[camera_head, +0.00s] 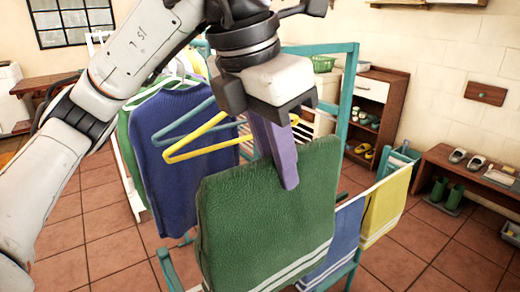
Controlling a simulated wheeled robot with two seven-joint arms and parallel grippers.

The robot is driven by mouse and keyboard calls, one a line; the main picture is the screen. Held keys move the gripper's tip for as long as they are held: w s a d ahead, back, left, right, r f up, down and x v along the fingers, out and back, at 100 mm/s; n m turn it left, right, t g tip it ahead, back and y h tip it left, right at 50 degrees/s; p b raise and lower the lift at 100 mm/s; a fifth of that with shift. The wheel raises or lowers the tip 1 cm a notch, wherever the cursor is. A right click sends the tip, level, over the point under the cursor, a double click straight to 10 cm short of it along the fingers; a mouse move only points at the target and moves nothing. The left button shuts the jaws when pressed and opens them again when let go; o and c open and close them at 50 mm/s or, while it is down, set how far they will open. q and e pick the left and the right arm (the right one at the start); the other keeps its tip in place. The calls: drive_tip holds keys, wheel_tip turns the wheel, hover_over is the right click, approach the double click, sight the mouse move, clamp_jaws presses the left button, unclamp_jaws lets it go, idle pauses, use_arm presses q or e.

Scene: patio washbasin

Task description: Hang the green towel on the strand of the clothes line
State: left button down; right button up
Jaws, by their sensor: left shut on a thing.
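The green towel (265,215), with pale stripes near its lower edge, hangs from my left gripper (290,183) in the middle of the view. The purple fingers are shut on its upper part, and the towel hangs spread and roughly upright. A teal frame (349,95) stands behind it. A blue towel (343,238) and a yellow towel (386,207) hang at the right of the green one. The green towel hides part of the rack and of the blue towel. I cannot clearly make out a bare strand. My right gripper is not in view.
A dark blue sweater (187,150) hangs at the left, beside yellow (195,140) and teal hangers. A wooden cabinet (385,105) and a bench (462,172) with shoes stand along the right wall. Tiled floor (415,245) is clear at the lower right.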

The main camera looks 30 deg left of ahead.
use_arm(q)
drive_tip(key=s+d, duration=0.3)
drive_tip(key=d, duration=0.5)
drive_tip(key=shift+s+r, duration=0.15)
drive_tip(key=shift+r, duration=0.15)
